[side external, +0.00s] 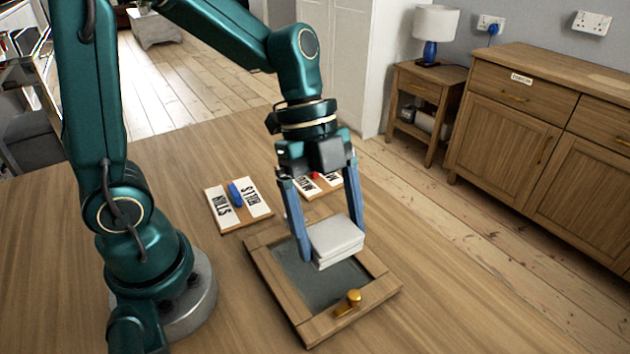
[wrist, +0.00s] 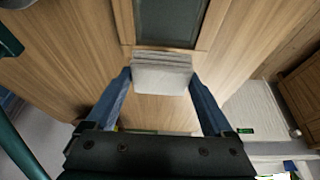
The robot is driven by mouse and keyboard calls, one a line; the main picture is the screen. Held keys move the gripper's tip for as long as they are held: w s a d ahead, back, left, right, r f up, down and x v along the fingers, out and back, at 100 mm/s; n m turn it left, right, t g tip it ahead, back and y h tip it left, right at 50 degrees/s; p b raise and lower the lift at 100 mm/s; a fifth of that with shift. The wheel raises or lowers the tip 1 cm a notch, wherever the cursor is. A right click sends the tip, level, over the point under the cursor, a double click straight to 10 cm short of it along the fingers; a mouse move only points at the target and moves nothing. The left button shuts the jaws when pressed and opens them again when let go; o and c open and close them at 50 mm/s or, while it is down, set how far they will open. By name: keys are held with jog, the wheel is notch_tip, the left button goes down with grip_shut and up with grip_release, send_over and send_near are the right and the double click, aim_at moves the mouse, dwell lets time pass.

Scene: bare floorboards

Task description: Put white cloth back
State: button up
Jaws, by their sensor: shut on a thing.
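The white cloth (side external: 337,238) is a folded, layered stack. My gripper (side external: 333,246) is shut on it, with a blue finger at each side. In the side view the cloth appears over the wooden-framed tray (side external: 324,326), which has a dark grey inside and a brass knob (side external: 350,299) at its front edge. I cannot tell the exact gap beneath the cloth. In the wrist view the cloth (wrist: 162,76) sits between the fingertips (wrist: 160,80), just below the tray's dark panel (wrist: 170,22). The knob is not seen there.
A lettered board with a blue piece (side external: 236,195) lies behind the tray to the left. A second lettered board with a red piece (side external: 316,175) lies behind the gripper, partly hidden. Bare wood surface surrounds the tray. A cabinet (side external: 540,120) and lamp table (side external: 425,100) stand far back right.

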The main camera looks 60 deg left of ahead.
jog(key=w+a+r, duration=0.1)
jog(key=w+a, duration=1.2)
jog(key=a, duration=0.1)
send_over(393, 234)
jog(key=a, duration=0.2)
jog(key=f, duration=0.6)
jog(key=shift+d+f, duration=0.25)
jog(key=shift+f, duration=2.05)
jog(key=shift+f, duration=0.15)
jog(key=o, duration=1.1)
jog(key=shift+c, duration=0.2)
